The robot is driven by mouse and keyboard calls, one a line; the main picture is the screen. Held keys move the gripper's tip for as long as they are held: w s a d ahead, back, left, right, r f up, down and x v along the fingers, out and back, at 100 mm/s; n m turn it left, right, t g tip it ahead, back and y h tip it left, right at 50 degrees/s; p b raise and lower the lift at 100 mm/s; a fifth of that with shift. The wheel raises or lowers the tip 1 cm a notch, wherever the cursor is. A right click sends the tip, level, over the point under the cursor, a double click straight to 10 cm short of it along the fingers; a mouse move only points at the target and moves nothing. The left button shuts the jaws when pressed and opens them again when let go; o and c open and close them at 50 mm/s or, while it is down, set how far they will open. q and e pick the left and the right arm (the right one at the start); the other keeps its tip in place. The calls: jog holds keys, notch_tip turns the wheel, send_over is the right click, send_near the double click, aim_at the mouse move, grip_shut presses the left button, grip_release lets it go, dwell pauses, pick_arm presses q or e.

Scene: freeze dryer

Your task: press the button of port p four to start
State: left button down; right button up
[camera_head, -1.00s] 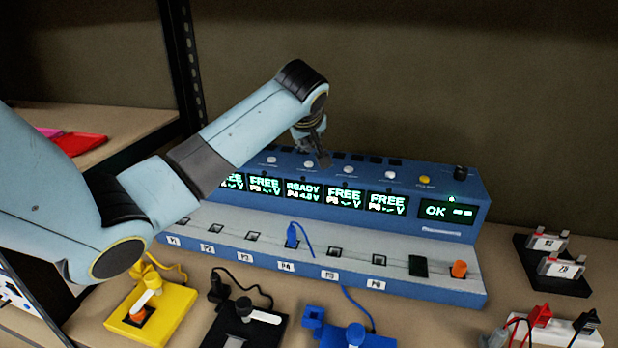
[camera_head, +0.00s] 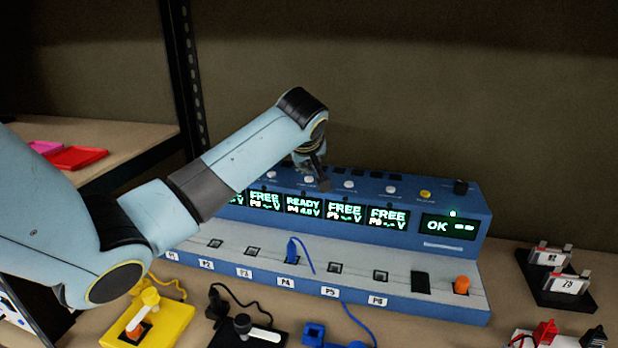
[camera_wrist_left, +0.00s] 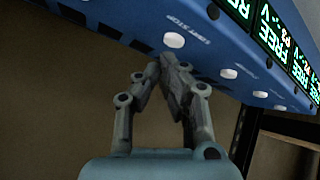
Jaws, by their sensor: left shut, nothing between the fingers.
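The blue console (camera_head: 450,255) has a row of screens and a row of buttons on top. The P4 screen (camera_head: 303,206) reads READY; its other visible port screens read FREE. A white button (camera_head: 308,180) sits above the P4 screen. A blue plug (camera_head: 291,250) with a cable stands in the socket by the P4 label (camera_head: 286,283). My left gripper (camera_head: 323,187) is shut and empty, its tips just right of that button in the head view. In the left wrist view the tips (camera_wrist_left: 165,65) are close to a white button (camera_wrist_left: 173,40); contact is unclear. My right gripper is out of view.
A yellow block (camera_head: 170,322) and a black holder (camera_head: 245,330) lie in front. A dark shelf post (camera_head: 180,75) stands behind my left arm.

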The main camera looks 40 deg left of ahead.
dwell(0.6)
pick_arm(q)
jog(key=shift+f, duration=0.55)
dwell(0.4)
jog(key=shift+r+p, duration=0.6)
jog(key=shift+p, duration=0.4)
